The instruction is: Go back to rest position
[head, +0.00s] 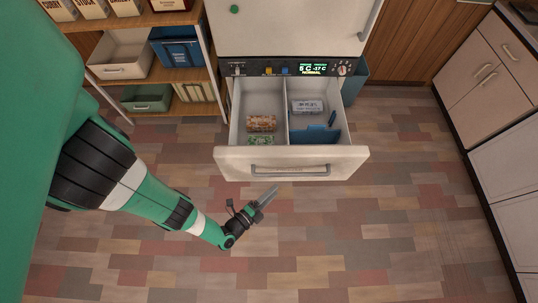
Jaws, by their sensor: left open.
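My left gripper (262,200) is in the middle of the head view, over the floor and just in front of the open drawer (291,163). It holds nothing that I can see, and its fingers point up and to the right, towards the drawer's front panel. My left arm (140,190) comes in from the left and is bent downward. My right gripper is not in the head view.
The open drawer of the white fridge (285,25) holds a few packages and a blue item (315,134). A shelf (165,75) with bins stands at the left, cabinets (490,70) at the right. The floor (390,230) at lower right is clear.

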